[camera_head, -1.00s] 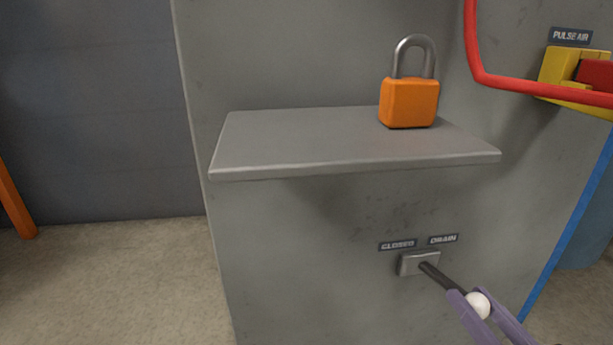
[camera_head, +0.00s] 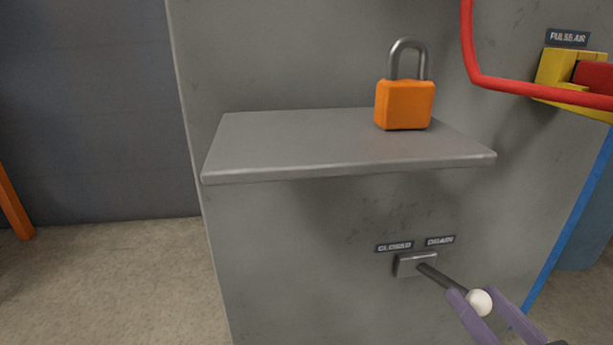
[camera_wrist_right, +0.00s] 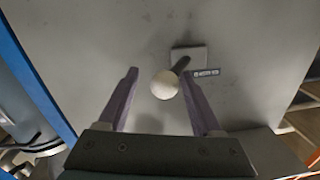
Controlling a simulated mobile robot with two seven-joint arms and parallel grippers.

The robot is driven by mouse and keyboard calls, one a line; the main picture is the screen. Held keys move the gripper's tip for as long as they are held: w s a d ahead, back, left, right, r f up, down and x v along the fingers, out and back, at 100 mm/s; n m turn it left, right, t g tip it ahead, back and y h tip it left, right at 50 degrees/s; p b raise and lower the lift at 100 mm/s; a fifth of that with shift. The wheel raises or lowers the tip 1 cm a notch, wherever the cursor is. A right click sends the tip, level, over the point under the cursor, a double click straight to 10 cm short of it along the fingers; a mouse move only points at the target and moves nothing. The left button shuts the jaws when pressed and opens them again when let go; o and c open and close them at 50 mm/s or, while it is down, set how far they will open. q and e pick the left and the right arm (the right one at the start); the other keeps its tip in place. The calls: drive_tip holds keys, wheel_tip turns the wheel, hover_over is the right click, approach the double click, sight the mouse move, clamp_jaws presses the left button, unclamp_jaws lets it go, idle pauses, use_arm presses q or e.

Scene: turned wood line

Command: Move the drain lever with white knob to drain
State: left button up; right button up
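The drain lever has a dark shaft (camera_head: 438,277) and a white ball knob (camera_head: 479,301). It sticks out of a small grey plate (camera_head: 408,265) on the cabinet front, angled down and right in the head view. Labels "CLOSED" (camera_head: 394,246) and "DRAIN" (camera_head: 440,240) sit above the plate. My right gripper (camera_head: 472,292) has its two purple fingers on either side of the knob. In the right wrist view the gripper (camera_wrist_right: 159,76) is open, with the knob (camera_wrist_right: 165,85) between the fingers, closer to the right one and with a gap on the left. My left gripper is not in view.
A grey shelf (camera_head: 290,145) juts out above the lever, with an orange padlock (camera_head: 404,104) on it. A red pipe (camera_head: 510,84) and a yellow-and-red fitting (camera_head: 557,70) marked "PULSE AIR" are at upper right. A blue strip (camera_head: 568,235) runs down the right.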

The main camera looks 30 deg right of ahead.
drive_tip(key=shift+o, duration=0.3)
drive_tip(key=shift+w+d+r, duration=0.1)
drive_tip(key=shift+r, duration=0.05)
drive_tip(key=shift+w, duration=0.15)
drive_tip(key=shift+r, duration=0.1)
drive_tip(key=p+v, duration=0.1)
drive_tip(key=v, duration=0.9)
drive_tip(key=shift+p, duration=0.4)
